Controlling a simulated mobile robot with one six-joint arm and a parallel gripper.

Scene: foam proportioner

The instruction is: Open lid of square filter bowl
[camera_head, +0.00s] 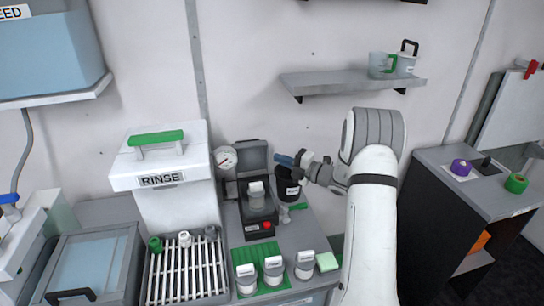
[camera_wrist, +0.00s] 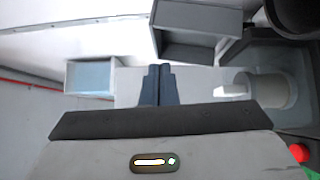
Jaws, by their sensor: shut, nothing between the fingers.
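A dark square unit (camera_head: 258,222) stands on the counter with a clear bowl or jar with a white top (camera_head: 257,195) in it. Its grey square lid (camera_head: 253,157) stands raised at the back, hinge side down. A grey square panel with a rim, apparently this lid (camera_wrist: 200,30), shows at the top of the wrist view. The white-handled jar (camera_wrist: 272,90) is right of the fingers there. The shut fingertips (camera_wrist: 160,70) point below-left of the panel; contact cannot be told.
A black jar (camera_head: 288,186) stands just under my gripper. A round gauge (camera_head: 226,158) is left of the lid, beside the white RINSE box (camera_head: 160,170). Several lidded jars (camera_head: 273,270) stand at the front. A shelf (camera_head: 350,82) hangs above; the wall before it is clear.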

